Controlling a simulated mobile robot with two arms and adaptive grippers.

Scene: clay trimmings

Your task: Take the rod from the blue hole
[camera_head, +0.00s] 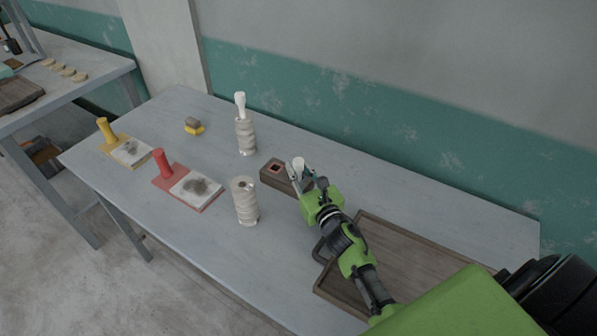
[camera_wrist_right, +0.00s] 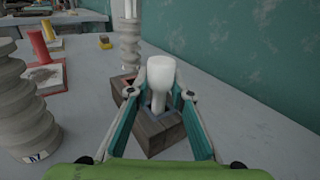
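A white rod (camera_head: 298,163) with a thick rounded head stands in the right part of a dark wooden block (camera_head: 270,177); it also shows in the right wrist view (camera_wrist_right: 160,75). A red-rimmed hole (camera_head: 277,168) shows empty in the block's left part. My left gripper is not in view.
Two ribbed pale columns (camera_head: 245,202) (camera_head: 246,136) stand left of the block; the far one holds another white rod (camera_head: 240,104). A brown tray (camera_head: 424,253) lies at the right. Red (camera_head: 183,184) and yellow (camera_head: 124,146) hand tools lie at the left.

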